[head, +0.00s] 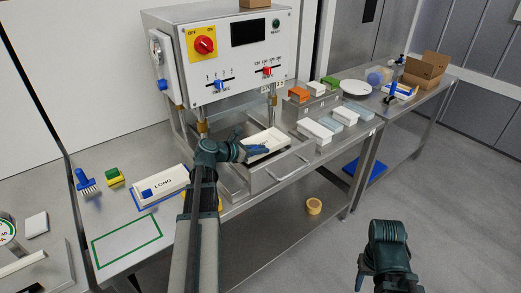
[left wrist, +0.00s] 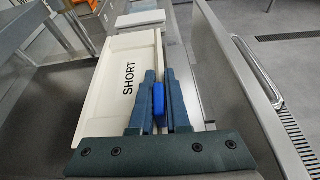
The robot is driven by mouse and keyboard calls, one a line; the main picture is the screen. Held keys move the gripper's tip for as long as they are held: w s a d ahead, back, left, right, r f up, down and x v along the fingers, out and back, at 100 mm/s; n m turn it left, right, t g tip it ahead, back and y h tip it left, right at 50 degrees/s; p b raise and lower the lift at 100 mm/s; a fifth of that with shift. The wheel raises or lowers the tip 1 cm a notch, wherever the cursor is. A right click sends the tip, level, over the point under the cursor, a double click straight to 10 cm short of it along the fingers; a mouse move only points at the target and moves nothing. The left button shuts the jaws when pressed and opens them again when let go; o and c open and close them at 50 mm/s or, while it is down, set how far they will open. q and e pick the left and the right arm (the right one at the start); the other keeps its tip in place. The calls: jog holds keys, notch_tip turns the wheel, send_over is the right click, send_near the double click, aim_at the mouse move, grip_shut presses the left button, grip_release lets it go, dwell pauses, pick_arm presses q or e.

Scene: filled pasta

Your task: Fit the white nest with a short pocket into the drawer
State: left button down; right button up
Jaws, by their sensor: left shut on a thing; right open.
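The white nest (head: 270,139) is a shallow tray over the open drawer (head: 284,173). In the left wrist view the nest (left wrist: 119,97) bears the word SHORT, and a blue tab (left wrist: 158,100) stands at its right side. My left gripper (head: 258,149) is shut on this tab; its fingers (left wrist: 158,88) flank the blue piece. The drawer's front panel and handle (left wrist: 257,83) run along the right of that view, apart from the nest. I cannot tell whether the nest touches the drawer floor. My right gripper (head: 365,275) is open and empty, low over the floor.
A white nest marked LONG (head: 162,187) lies on the left table near a green-outlined area (head: 127,240). A brush (head: 86,181) is beside it. The machine panel (head: 228,52) stands behind the drawer. White and grey blocks (head: 315,131) stand to its right.

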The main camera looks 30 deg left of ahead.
pick_arm(q)
jog(key=shift+f+b, duration=1.35)
jog(key=shift+b, duration=0.05)
dwell(1.0)
jog(key=c, duration=0.6)
grip_release()
dwell(0.7)
jog(key=shift+p+v, duration=1.35)
jog(key=shift+v, duration=2.15)
jog(key=p+v, duration=0.5)
jog(key=v, duration=0.8)
jog(key=shift+s+a+r, duration=0.15)
jog(key=shift+s+a, duration=0.05)
jog(key=shift+s, duration=0.1)
